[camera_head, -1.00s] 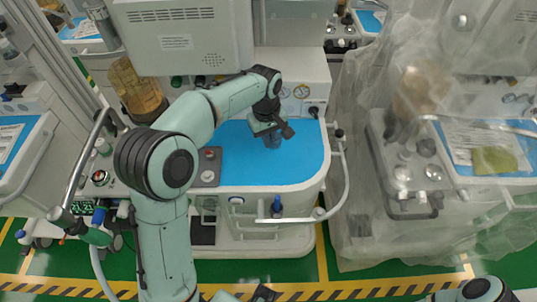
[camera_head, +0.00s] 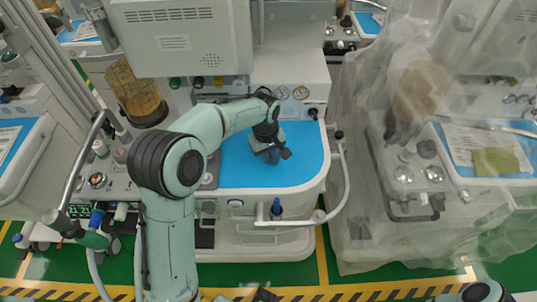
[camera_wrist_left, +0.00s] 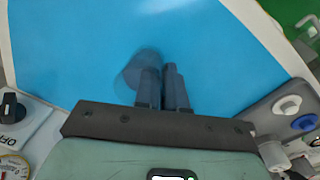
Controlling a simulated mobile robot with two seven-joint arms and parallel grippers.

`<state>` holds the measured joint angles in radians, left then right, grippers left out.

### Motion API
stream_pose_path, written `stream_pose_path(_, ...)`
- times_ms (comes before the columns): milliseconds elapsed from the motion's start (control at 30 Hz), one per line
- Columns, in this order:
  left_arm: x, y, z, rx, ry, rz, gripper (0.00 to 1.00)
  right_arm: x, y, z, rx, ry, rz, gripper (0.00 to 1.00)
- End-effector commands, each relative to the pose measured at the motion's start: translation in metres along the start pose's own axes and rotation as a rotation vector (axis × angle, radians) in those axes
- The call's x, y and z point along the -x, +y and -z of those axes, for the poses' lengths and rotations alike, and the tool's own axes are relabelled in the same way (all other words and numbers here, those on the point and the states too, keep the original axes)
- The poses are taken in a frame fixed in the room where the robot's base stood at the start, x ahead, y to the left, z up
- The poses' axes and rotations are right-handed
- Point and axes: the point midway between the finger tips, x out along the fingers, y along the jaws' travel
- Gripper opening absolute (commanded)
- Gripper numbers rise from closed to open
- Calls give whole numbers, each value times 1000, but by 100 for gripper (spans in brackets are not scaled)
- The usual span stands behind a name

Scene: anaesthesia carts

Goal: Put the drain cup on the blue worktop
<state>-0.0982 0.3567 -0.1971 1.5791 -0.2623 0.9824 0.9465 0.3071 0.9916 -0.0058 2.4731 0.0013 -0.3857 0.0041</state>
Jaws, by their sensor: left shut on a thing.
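The blue worktop (camera_head: 308,150) is the top of the middle cart and fills much of the left wrist view (camera_wrist_left: 70,45). My left gripper (camera_head: 270,154) is over its middle, pointing down. In the left wrist view its two fingers (camera_wrist_left: 163,88) are shut on the drain cup (camera_wrist_left: 140,70), a small, translucent grey-blue cup. In the head view the cup is mostly hidden by the gripper. I cannot tell whether its base touches the worktop.
A white rail (camera_head: 344,175) curves around the worktop's right front corner. A grey monitor (camera_head: 182,38) overhangs the back left. A plastic-draped cart (camera_head: 400,150) stands to the right. The worktop around the gripper is clear.

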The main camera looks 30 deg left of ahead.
Motion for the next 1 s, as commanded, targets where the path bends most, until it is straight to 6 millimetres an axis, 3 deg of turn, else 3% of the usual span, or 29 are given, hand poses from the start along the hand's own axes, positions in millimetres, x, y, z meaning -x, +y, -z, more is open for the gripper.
stream_pose_path(33, -1, 0, 0, 0, 0, 0, 19, -1, 0, 0, 0, 0, 0, 59)
stream_pose_path(100, -1, 0, 0, 0, 0, 1, 35, 0, 0, 0, 0, 0, 0, 59)
stream_pose_path(467, 6, 0, 0, 0, 0, 0, 35, 3, -1, 0, 0, 1, 0, 59)
stream_pose_path(567, 18, 1, 0, 0, 2, -3, 35, 4, -2, 1, 1, 1, 1, 59)
stream_pose_path(1000, 107, 1, 0, -1, 2, -2, 35, 17, -7, 4, 3, 8, 3, 59)
